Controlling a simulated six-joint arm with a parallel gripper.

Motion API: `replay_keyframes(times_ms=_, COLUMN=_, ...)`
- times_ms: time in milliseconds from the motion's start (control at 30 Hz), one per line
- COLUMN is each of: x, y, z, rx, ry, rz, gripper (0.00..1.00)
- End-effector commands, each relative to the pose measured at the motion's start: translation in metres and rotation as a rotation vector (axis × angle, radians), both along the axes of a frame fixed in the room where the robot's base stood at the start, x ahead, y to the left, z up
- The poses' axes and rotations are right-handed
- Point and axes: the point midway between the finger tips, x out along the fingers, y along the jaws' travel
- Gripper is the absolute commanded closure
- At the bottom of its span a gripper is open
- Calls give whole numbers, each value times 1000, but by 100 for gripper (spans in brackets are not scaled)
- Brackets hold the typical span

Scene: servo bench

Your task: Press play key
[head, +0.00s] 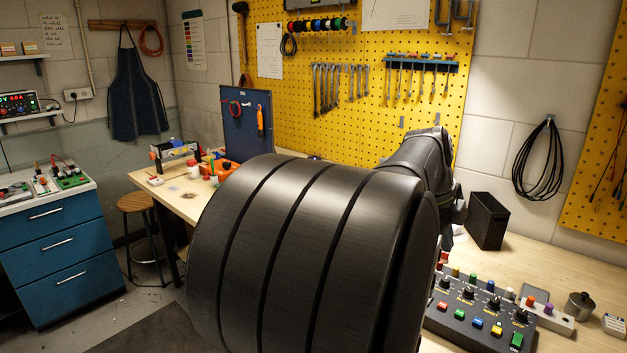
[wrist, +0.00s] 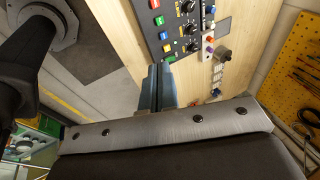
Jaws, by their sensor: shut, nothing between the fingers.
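A dark control panel (head: 470,300) lies on the bench at the lower right of the head view. I cannot read which key is marked play. In the wrist view the panel (wrist: 176,22) is at the top, with the green key (wrist: 171,60) at its lower end. My gripper (wrist: 158,70) is shut and empty, its tips beside the green key in the picture; I cannot tell the height or contact. My arm hides the gripper in the head view.
A black box (head: 487,221) stands behind the panel.

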Motion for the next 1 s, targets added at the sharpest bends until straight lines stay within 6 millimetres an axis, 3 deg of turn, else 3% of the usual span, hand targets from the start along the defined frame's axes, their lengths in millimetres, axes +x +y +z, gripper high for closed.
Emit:
replay_keyframes(times_ms=233, x=0, y=-1, z=-2, rx=8, ry=-3, rz=-6, gripper=100)
replay_keyframes(times_ms=367, x=0, y=-4, z=-14, rx=71, ry=-27, rz=-54, gripper=100)
replay_keyframes(times_ms=700, x=8, y=-27, z=-75, rx=486, ry=-227, rz=-399, gripper=100)
replay_keyframes(times_ms=1000, x=15, y=-66, z=-105, rx=854, ry=-457, rz=-757, gripper=100)
